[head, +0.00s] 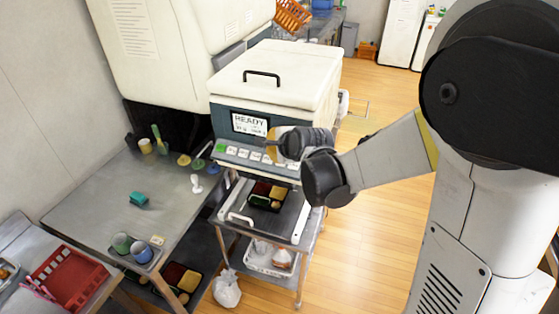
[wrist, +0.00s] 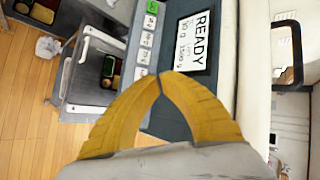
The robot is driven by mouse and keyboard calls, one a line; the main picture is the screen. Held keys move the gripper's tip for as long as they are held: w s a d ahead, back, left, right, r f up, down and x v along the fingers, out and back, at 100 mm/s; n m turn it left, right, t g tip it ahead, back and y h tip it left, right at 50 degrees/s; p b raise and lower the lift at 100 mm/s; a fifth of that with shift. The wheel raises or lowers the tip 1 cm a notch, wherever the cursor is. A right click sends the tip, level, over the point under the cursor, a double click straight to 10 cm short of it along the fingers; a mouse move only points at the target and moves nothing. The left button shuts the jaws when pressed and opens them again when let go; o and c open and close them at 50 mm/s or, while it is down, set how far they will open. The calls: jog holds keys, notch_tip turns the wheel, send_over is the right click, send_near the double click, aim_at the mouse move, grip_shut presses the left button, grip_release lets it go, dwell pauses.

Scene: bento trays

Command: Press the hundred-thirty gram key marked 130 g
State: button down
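The white machine's dark front panel (head: 222,130) carries a display (head: 249,124) reading READY and a row of keys. The display also shows in the wrist view (wrist: 194,40). The row has a green key (head: 220,148) at its left end, then several white keys (head: 243,154); the wrist view shows the green key (wrist: 152,7) and white keys (wrist: 146,39). Their labels are too small to read, so I cannot tell which is 130 g. My gripper (head: 269,146) is in front of the panel's right part, its yellow fingertips (wrist: 161,76) together and empty, hiding some keys.
A filled bento tray (head: 266,204) sits on the steel cart (head: 238,213) below the panel. A grey table (head: 95,205) stands at left with cups, a teal block (head: 138,199) and a white stamp-like piece (head: 196,183). Wooden floor (head: 365,240) is clear at right.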

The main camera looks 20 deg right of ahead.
aim_at(277, 165)
jog(key=shift+w+d+f+b, duration=0.4)
jog(key=shift+w+f+b, duration=0.2)
jog(key=shift+f+b, duration=0.55)
jog(key=shift+w+d+f+b, duration=0.55)
jog(key=shift+f+b, duration=0.3)
jog(key=shift+f, duration=0.55)
jog(key=shift+w+d+f+b, duration=0.3)
jog(key=shift+w+f+b, duration=0.35)
jog(key=shift+f+b, duration=0.5)
jog(key=shift+f, duration=0.15)
jog(key=shift+w+d+f+b, duration=0.15)
jog(key=shift+f+b, duration=0.15)
jog(key=shift+f, duration=0.05)
jog(key=shift+w+d+f+b, duration=0.1)
jog(key=shift+w+f+b, duration=0.05)
jog(key=shift+f+b, duration=0.2)
jog(key=shift+r, duration=0.15)
jog(key=shift+s+a+r+p, duration=0.25)
jog(key=shift+s+r+p, duration=0.15)
jog(key=shift+r, duration=0.25)
jog(key=r+p, duration=0.1)
jog(key=s+a+r+p, duration=0.1)
jog(key=r, duration=0.1)
jog(key=s+r+p, duration=0.1)
jog(key=shift+a+r, duration=0.15)
jog(key=shift+a, duration=0.05)
